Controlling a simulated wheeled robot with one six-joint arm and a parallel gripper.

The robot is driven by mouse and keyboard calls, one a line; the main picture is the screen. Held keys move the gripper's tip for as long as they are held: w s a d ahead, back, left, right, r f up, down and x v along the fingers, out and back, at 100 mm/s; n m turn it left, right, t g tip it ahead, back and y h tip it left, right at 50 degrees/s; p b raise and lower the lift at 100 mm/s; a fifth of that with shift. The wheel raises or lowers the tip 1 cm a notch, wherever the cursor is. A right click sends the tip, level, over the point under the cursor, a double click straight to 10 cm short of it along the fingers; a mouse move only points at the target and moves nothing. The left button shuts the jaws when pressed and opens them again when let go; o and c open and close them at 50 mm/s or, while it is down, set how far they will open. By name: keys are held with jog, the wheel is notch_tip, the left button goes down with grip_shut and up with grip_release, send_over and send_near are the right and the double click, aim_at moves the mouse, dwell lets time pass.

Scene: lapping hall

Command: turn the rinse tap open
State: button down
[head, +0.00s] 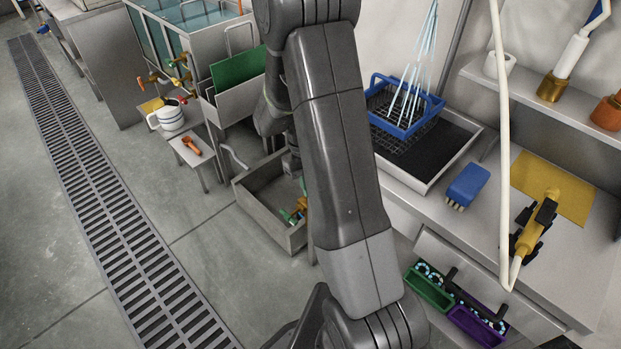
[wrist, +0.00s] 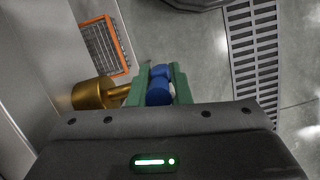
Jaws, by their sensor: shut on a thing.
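In the wrist view a brass tap (wrist: 93,93) sticks out from a grey metal wall on the left, with a short brass stem. A blue handle (wrist: 158,91) is at the end of the stem; I take this as the rinse tap. My gripper (wrist: 161,84) has its two green fingers on either side of the blue handle and is shut on it. How far the handle is turned cannot be told.
An orange-framed grate (wrist: 103,45) lies beyond the tap. A floor drain (head: 115,200) runs along the left. A bench (head: 560,255) stands on the right.

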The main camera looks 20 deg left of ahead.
dwell(0.3)
jog(key=c, duration=1.3)
grip_release()
jog(key=shift+c, duration=0.2)
jog(key=shift+r, duration=0.1)
jog(key=p+v, duration=0.1)
jog(key=v, duration=1.2)
jog(key=shift+w+a+r+p, duration=0.15)
jog(key=shift+a+r+p, duration=0.1)
jog(key=shift+p, duration=0.1)
jog(key=shift+f, duration=0.15)
jog(key=b+x, duration=0.1)
jog(key=x, duration=1.3)
jog(key=shift+d+b, duration=0.2)
jog(key=shift+b, duration=0.5)
jog(key=shift+r, duration=0.25)
